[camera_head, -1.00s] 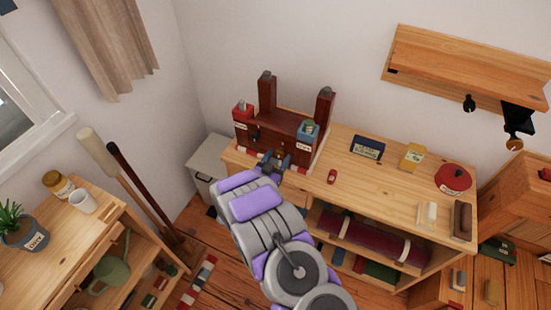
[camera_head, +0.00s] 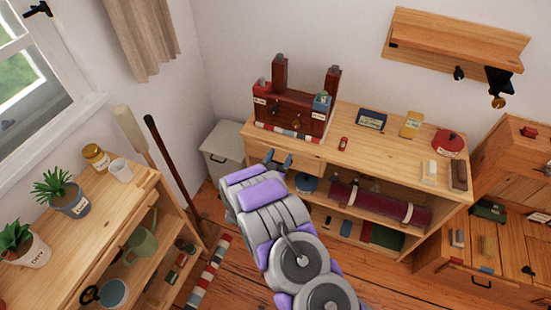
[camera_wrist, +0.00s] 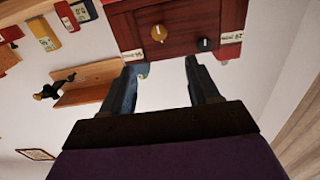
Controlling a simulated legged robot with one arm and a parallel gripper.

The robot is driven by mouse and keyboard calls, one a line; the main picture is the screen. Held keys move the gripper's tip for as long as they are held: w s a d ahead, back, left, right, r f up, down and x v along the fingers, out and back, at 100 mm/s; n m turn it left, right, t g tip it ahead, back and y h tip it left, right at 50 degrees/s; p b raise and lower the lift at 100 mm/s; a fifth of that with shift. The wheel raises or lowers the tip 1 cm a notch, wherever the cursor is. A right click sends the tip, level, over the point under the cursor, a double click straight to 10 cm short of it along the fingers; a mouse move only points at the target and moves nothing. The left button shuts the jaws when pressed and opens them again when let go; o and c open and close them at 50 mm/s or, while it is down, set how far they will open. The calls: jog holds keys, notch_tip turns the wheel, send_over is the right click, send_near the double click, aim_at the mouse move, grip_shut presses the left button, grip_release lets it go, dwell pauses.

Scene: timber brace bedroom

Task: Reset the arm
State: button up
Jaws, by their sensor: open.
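My gripper (camera_head: 276,161) is in front of the wooden workbench (camera_head: 390,155), just short of its left front edge in the head view. In the wrist view my gripper (camera_wrist: 158,68) has its two dark fingers apart with nothing between them. Beyond the fingertips is a dark red wooden box with two posts (camera_head: 290,110), which stands on the left end of the bench. Its front (camera_wrist: 180,28) shows a brass knob and a dark knob. I cannot tell the exact gap between fingertips and box. My purple and grey arm hides part of the bench's left side.
A red tin (camera_head: 449,141), a yellow box (camera_head: 411,124), a dark blue box (camera_head: 370,120) and a small red item (camera_head: 343,143) are on the bench. A wall shelf (camera_head: 455,45) hangs above. A left table (camera_head: 90,220) holds potted plants. Some wooden floor is clear.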

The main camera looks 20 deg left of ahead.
jog(key=shift+s+d, duration=0.1)
jog(key=shift+s, duration=0.1)
dwell(0.4)
jog(key=s+d+r+g+y, duration=0.25)
jog(key=r+g+y, duration=0.25)
jog(key=r+g, duration=0.65)
jog(key=s+d+r+g+h, duration=0.1)
jog(key=s+d+r+g, duration=0.1)
jog(key=s+d+r, duration=0.3)
jog(key=s+d+r+g+h, duration=0.1)
jog(key=s+d+r+g, duration=0.2)
jog(key=s+d, duration=1)
jog(key=s+d+r+n+g+h, duration=0.1)
jog(key=s+d+r+g, duration=0.2)
jog(key=s, duration=2.1)
jog(key=d+r, duration=0.4)
jog(key=d, duration=0.3)
jog(key=shift+s, duration=0.35)
